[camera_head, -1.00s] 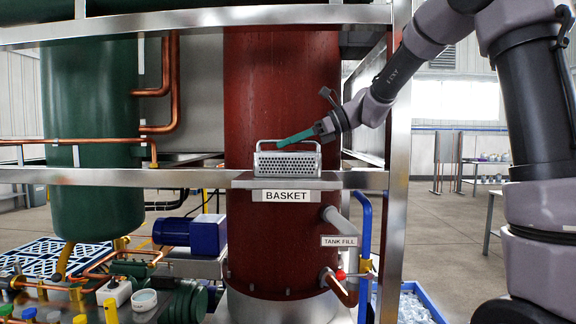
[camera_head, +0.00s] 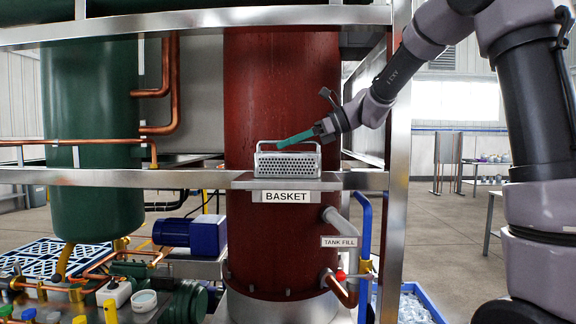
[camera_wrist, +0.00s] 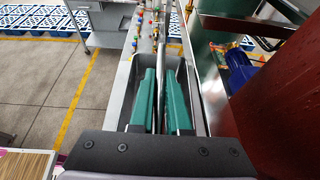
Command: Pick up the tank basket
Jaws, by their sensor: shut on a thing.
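The tank basket (camera_head: 288,165) is a perforated metal box with a raised wire handle. It sits upright on a metal shelf (camera_head: 310,184) marked BASKET, in front of the red tank (camera_head: 282,85). My gripper (camera_head: 282,144) reaches in from the right with its teal fingers at the basket's top handle. It is shut on the handle. In the wrist view, the two teal fingers of my gripper (camera_wrist: 161,95) point forward, close together with a narrow gap.
A metal frame post (camera_head: 399,180) stands right of the tank, and a frame beam (camera_head: 200,20) crosses above. A green tank (camera_head: 95,130) stands at left. A grey pipe (camera_head: 340,222) marked TANK FILL and a blue pipe (camera_head: 366,240) lie below right of the shelf.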

